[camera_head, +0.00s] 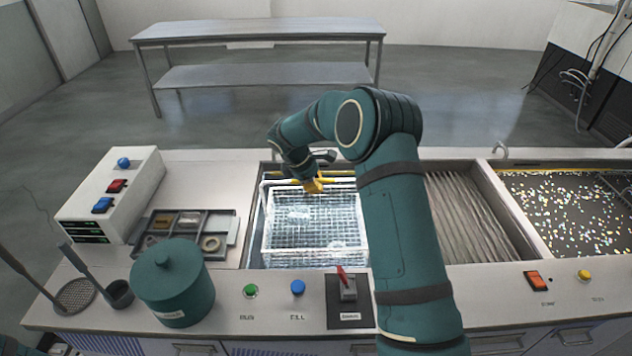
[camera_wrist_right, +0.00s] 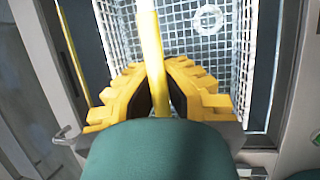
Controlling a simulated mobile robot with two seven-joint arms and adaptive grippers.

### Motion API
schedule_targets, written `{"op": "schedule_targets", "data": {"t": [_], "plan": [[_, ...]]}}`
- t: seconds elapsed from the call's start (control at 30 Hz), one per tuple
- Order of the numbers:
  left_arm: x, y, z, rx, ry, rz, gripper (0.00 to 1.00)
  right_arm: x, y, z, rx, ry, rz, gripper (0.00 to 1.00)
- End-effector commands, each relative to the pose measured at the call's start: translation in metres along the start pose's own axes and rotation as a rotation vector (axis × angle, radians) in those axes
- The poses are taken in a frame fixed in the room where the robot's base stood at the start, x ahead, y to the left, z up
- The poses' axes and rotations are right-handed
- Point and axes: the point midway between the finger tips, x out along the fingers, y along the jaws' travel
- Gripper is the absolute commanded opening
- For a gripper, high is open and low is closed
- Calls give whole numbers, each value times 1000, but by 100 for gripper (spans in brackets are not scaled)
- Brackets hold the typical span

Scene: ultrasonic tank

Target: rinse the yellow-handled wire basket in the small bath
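The wire basket (camera_head: 312,228) is a pale mesh box that sits in the left basin (camera_head: 257,228) of the counter. Its yellow handle (camera_wrist_right: 151,45) runs up between the fingers of my right gripper (camera_wrist_right: 158,75) in the right wrist view. The two yellow fingers are closed against the handle from both sides. In the head view my right gripper (camera_head: 314,186) is over the far side of the basket. My right arm hides the basin's right edge. I cannot tell how deep the basket sits. My left gripper is not in view.
To the right are a basin with a ribbed surface (camera_head: 462,218) and a speckled one (camera_head: 570,215). To the left stand a control box (camera_head: 110,190), a parts tray (camera_head: 228,222) and a green lidded pot (camera_head: 173,285). A switch (camera_head: 347,288) and buttons line the front.

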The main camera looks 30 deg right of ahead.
Motion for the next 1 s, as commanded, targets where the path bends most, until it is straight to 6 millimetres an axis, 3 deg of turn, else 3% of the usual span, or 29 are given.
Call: {"op": "schedule_targets", "data": {"t": [0.6,1.0], "plan": [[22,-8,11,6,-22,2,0,40,-7,-17,0,0,3,0],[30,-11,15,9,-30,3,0,56,-9,-24,0,0,3,0]]}}
